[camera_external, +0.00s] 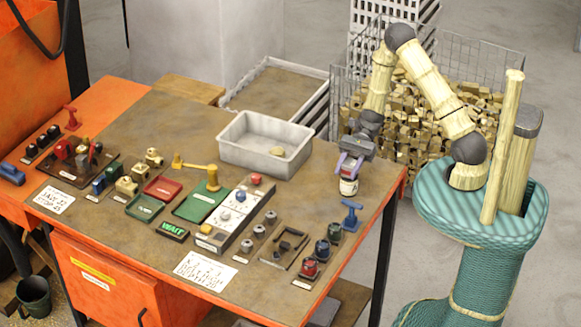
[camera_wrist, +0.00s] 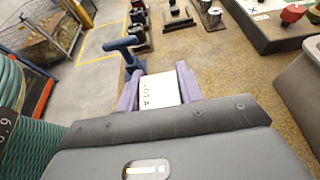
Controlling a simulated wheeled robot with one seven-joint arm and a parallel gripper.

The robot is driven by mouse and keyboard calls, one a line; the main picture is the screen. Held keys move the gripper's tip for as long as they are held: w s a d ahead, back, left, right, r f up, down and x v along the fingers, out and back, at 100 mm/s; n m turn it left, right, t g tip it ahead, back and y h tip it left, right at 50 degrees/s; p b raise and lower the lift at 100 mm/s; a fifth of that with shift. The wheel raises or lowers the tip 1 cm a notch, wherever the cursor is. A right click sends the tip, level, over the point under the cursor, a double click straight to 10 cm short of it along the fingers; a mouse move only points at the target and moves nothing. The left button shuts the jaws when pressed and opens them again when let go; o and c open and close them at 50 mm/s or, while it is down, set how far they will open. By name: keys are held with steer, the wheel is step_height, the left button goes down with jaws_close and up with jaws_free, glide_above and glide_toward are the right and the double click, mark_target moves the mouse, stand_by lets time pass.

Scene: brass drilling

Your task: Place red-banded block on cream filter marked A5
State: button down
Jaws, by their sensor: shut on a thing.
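My gripper (camera_external: 352,167) is over the right end of the bench, pointing down, with its purple fingers shut on a cream, round-looking piece (camera_external: 348,187). In the wrist view, my gripper (camera_wrist: 160,92) has the cream piece (camera_wrist: 160,90) between the fingers, with dark lettering that seems to read "LOT A". I cannot make out an A5 mark on it. A dark piece with a red top (camera_external: 310,267) stands at the front right of the bench, apart from my gripper. I cannot tell whether it is the red-banded block. The held piece's underside is hidden.
A blue T-shaped handle (camera_external: 350,214) stands close to my gripper, near the bench's right edge. A white tub (camera_external: 233,152) is to the left. A white panel with knobs (camera_external: 237,222) and several dark-topped pieces lie farther forward. Bare bench shows between them.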

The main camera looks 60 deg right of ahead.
steer(key=shift+f, duration=0.1)
steer(key=c, duration=0.9)
jaws_free()
steer(key=b+v, duration=0.1)
steer(key=v, duration=1.1)
